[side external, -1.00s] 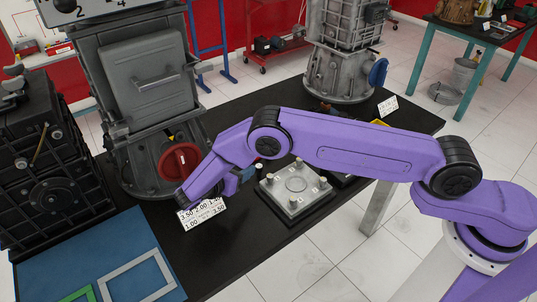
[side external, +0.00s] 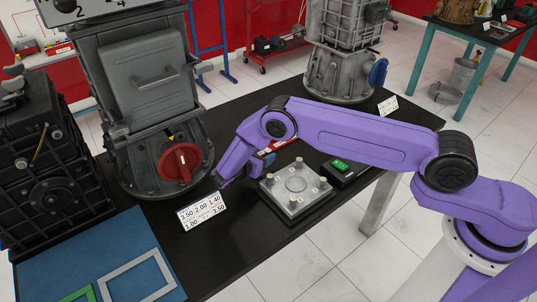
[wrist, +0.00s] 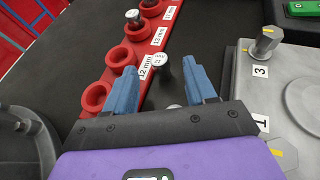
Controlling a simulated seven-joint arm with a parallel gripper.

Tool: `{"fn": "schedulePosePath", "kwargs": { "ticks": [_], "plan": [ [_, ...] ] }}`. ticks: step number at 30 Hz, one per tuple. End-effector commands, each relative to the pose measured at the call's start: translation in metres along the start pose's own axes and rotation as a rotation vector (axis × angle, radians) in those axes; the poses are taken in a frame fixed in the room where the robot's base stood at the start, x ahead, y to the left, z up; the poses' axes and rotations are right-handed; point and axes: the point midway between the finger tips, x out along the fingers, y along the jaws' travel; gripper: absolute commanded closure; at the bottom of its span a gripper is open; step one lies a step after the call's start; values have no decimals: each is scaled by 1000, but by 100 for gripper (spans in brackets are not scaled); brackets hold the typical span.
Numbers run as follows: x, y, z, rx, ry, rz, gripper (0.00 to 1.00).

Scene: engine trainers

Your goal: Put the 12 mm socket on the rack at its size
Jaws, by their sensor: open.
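The red socket rack (wrist: 118,62) runs up the left of the wrist view, with a row of round cups and white size labels. The nearest clear label reads 12 mm (wrist: 151,66). A metal socket (wrist: 162,67) with a marked light top stands beside that label, between my finger tips; its size mark is too small to read surely. My gripper (wrist: 163,82) is open, one blue finger on each side, with no visible grip on the socket. Another socket (wrist: 133,17) sits in a cup farther up the rack. The nearer cups look empty. A grey piece (wrist: 173,106) is partly hidden by my gripper.
A grey plate with numbered posts (side external: 297,190) lies close to the right of my gripper. A black box with a green top (side external: 340,167) is behind it. A white number card (side external: 202,210) stands in front. The engine with the red wheel (side external: 181,162) rises at left.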

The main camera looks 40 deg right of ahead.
Motion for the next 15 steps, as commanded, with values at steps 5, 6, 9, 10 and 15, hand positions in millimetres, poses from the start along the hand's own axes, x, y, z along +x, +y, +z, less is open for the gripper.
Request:
{"fn": "schedulePosePath", "kwargs": {
  "ticks": [5,6,9,10,15],
  "plan": [
    [23,0,0,-1,0,-1,44],
    [25,0,0,-1,0,0,44],
    [25,0,0,-1,0,1,44],
    [25,0,0,0,0,1,44],
    [25,0,0,0,1,1,77]
  ]
}}
